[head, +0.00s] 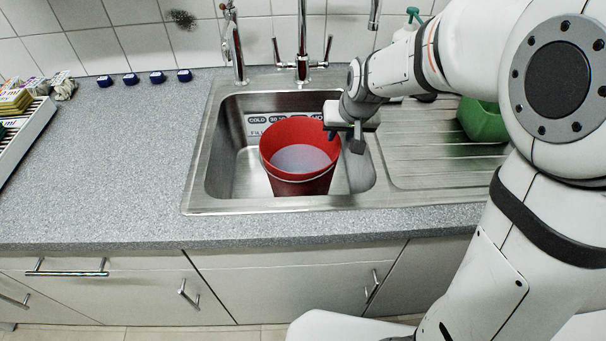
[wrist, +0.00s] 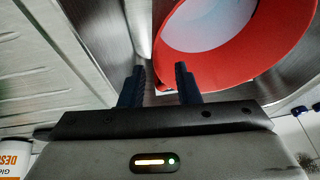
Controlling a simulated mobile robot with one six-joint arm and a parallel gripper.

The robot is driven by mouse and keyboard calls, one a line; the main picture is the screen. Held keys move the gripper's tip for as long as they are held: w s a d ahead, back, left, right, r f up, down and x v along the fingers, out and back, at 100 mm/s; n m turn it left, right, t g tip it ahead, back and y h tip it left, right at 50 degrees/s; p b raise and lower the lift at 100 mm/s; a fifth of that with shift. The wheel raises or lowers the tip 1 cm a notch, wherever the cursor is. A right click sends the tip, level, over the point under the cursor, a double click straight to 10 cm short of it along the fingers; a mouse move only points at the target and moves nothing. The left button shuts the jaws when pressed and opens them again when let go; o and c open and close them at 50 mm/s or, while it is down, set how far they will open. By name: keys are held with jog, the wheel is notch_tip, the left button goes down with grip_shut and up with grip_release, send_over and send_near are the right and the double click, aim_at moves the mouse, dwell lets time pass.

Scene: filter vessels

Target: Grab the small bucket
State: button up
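A red bucket (head: 300,185) stands upright in the sink, with a thin handle across its front and a pale surface inside, perhaps liquid. My gripper (head: 345,138) is at the right side of its rim, pointing down. In the wrist view the bucket (wrist: 285,40) fills the upper right. My gripper (wrist: 158,84) is open there, its two dark fingers apart. The right finger overlaps the red rim, and the left finger is outside it. The rim's edge shows in the gap between them. Whether either finger touches the bucket I cannot tell.
The steel sink (head: 222,190) surrounds the bucket, with taps (head: 303,60) behind it. A green container (head: 483,122) stands on the drainer (head: 430,165), partly hidden by my arm. Small blue items (head: 131,79) line the back wall. The left worktop (head: 120,160) is mostly clear.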

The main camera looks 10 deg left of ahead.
aim_at(332, 155)
jog(key=x, duration=0.8)
jog(key=shift+s+d+f, duration=0.2)
jog(key=shift+f, duration=0.1)
jog(key=shift+c, duration=0.3)
grip_shut()
jog(key=shift+r, duration=0.1)
dwell(0.7)
